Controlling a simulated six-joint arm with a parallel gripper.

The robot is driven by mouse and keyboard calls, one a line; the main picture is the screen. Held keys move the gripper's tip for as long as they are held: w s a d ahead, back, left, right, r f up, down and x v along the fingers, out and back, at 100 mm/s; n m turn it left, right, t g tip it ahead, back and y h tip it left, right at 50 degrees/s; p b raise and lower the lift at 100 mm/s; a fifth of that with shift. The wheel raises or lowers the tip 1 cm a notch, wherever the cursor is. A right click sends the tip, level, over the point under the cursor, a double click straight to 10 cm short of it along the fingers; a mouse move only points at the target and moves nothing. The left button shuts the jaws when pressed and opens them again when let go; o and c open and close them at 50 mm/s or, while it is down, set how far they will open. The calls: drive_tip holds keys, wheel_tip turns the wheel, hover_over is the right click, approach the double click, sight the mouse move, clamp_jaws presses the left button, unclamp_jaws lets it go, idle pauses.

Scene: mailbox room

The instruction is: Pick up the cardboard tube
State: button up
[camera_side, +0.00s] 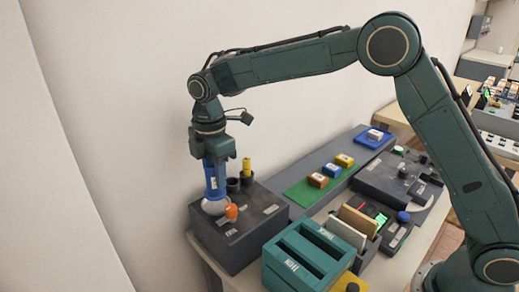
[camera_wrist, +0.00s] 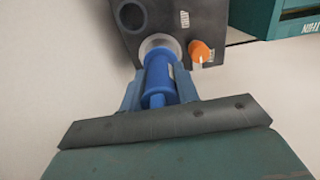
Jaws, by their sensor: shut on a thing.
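A blue tube (camera_side: 214,182) with a white label stands upright at the left end of the dark block. My gripper (camera_side: 214,163) is above it, shut around its upper part. In the wrist view the blue tube (camera_wrist: 158,72) lies between the two fingers of my gripper (camera_wrist: 159,88). The tube's lower end is at a pale round holder (camera_side: 214,207), which also shows in the wrist view (camera_wrist: 160,42). I cannot tell whether the tube is seated in it or just above it. A yellow tube (camera_side: 247,165) stands in a dark cup behind.
The dark block (camera_side: 255,228) also bears an orange piece (camera_side: 231,211) close to the blue tube and an empty-looking dark cup (camera_side: 232,186). A teal slotted box (camera_side: 300,262) stands to the right. A green mat (camera_side: 305,193) with small boxes lies behind. The wall is close on the left.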

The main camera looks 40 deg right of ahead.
wheel_tip(320, 180, up, 16)
drive_tip(key=shift+r, duration=0.25)
drive_tip(key=shift+r, duration=0.1)
idle(0.8)
drive_tip(key=s+d+r+m, duration=0.1)
drive_tip(key=d+r+m, duration=0.35)
drive_tip(key=d, duration=0.95)
drive_tip(key=s+d+m, duration=0.2)
drive_tip(key=s+d, duration=0.4)
drive_tip(key=d, duration=0.5)
wheel_tip(320, 180, down, 26)
idle(0.3)
drive_tip(key=shift+s+f+n, duration=0.1)
drive_tip(key=shift+f+n, duration=0.15)
drive_tip(key=shift+f, duration=1.95)
